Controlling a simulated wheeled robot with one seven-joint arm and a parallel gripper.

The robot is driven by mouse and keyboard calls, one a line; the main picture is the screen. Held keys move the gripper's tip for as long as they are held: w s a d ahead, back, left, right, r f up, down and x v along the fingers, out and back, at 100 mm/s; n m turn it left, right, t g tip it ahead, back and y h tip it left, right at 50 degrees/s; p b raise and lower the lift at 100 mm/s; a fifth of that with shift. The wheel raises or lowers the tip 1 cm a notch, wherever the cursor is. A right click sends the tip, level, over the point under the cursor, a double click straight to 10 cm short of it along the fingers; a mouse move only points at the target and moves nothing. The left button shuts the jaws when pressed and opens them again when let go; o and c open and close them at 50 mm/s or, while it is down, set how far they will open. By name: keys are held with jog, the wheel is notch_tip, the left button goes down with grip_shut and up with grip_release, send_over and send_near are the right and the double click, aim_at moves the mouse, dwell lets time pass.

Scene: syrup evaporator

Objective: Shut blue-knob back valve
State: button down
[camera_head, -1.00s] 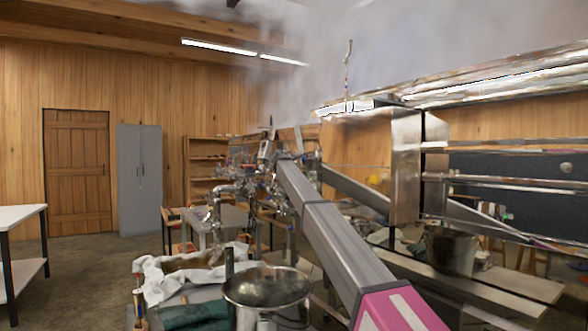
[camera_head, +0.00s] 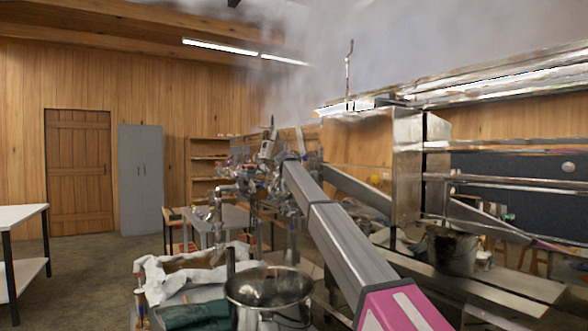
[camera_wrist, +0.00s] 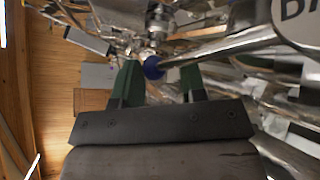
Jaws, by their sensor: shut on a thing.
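In the wrist view a blue round knob (camera_wrist: 154,68) sits on the end of a metal lever, between the two green fingers of my gripper (camera_wrist: 158,78). My gripper is shut on the blue knob. A steel valve body with pipe fittings (camera_wrist: 158,22) shows just above the knob. A round plate with partly cut-off dark letters (camera_wrist: 298,20) is at the upper right. In the head view my arm reaches toward the cluster of valves and pipes (camera_head: 245,190) in the middle, and the arm and clutter hide the fingers and the knob there.
A steel pot (camera_head: 268,287) and a white cloth (camera_head: 175,275) are on a table in front, with a dark green cloth (camera_head: 195,312) beside them. The shiny evaporator (camera_head: 370,160) stands at the right. Open floor lies at the left near the wooden door (camera_head: 80,172).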

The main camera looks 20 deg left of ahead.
jog(key=shift+s+a, duration=0.1)
jog(key=shift+s, duration=0.05)
jog(key=c, duration=0.7)
grip_release()
jog(key=shift+r, duration=0.15)
jog(key=shift+r, duration=0.3)
jog(key=o, duration=0.3)
jog(key=r, duration=0.3)
jog(key=shift+s+a+r+y, duration=0.25)
jog(key=shift+a+r+y, duration=0.05)
jog(key=shift+a+r, duration=0.1)
jog(key=s+a+r, duration=0.1)
jog(key=s+r, duration=0.1)
jog(key=s, duration=0.1)
jog(key=s+a+r, duration=0.1)
jog(key=s+r, duration=0.1)
jog(key=s, duration=0.1)
jog(key=s+a+r, duration=0.2)
jog(key=s, duration=0.1)
jog(key=shift+r, duration=0.1)
jog(key=c, duration=0.3)
jog(key=shift+s+a+r, duration=0.15)
jog(key=shift+s+a, duration=0.05)
jog(key=shift+s, duration=0.3)
